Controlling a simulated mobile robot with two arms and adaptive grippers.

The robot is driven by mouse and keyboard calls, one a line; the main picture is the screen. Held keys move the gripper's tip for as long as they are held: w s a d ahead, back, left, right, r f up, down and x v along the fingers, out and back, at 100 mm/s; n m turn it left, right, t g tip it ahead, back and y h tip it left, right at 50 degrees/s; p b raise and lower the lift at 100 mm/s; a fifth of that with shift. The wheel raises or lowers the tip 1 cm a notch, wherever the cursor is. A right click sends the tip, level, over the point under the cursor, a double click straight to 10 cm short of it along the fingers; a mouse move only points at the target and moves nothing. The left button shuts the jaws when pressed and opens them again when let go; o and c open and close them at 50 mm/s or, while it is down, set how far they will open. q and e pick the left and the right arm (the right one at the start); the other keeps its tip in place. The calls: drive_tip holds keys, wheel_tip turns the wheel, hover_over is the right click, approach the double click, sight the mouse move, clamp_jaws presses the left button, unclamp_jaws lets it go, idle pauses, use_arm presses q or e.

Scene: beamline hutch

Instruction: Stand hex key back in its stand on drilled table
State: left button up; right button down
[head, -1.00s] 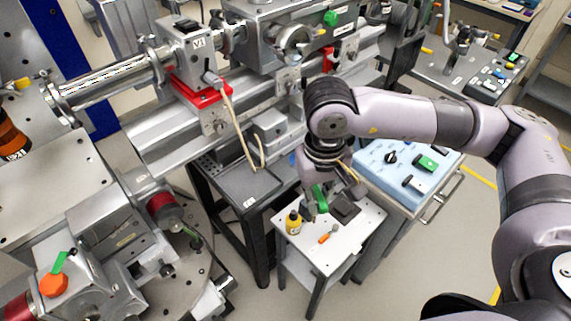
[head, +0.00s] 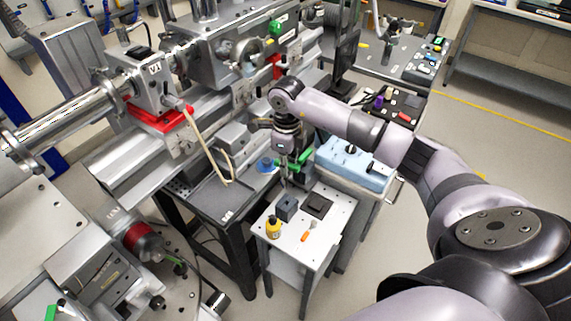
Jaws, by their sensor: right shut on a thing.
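The drilled table (head: 336,226) is a small white-topped table with dark holes, at the lower middle of the head view. A dark grey block, which looks like the stand (head: 286,208), is on its top near the back left edge. My right gripper (head: 287,168) is above and behind that block, shut on the hex key (head: 284,184). The key shows as a thin upright piece below the fingers, its lower end close above the block; whether they touch is unclear. A green piece shows beside the fingers. My left gripper is out of view.
A dark square pad (head: 317,205), a yellow bottle (head: 273,228) and a small orange item (head: 305,237) are on the drilled table. A black table (head: 215,200) adjoins at left and a blue box (head: 352,168) is behind right. Beamline hardware fills the left.

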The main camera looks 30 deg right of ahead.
drive_tip(key=shift+d+f, duration=0.1)
drive_tip(key=shift+f, duration=0.35)
wheel_tip(320, 180, down, 2)
drive_tip(key=shift+f+b, duration=0.1)
drive_tip(key=shift+b, duration=0.85)
wheel_tip(320, 180, down, 2)
drive_tip(key=shift+f+b, duration=0.2)
drive_tip(key=shift+b, duration=0.55)
drive_tip(key=shift+f, duration=0.4)
use_arm(q)
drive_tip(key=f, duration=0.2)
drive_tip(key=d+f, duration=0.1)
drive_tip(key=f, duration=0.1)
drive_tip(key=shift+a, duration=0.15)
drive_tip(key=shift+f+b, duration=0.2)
drive_tip(key=shift+b, duration=0.25)
use_arm(e)
drive_tip(key=shift+f, duration=0.1)
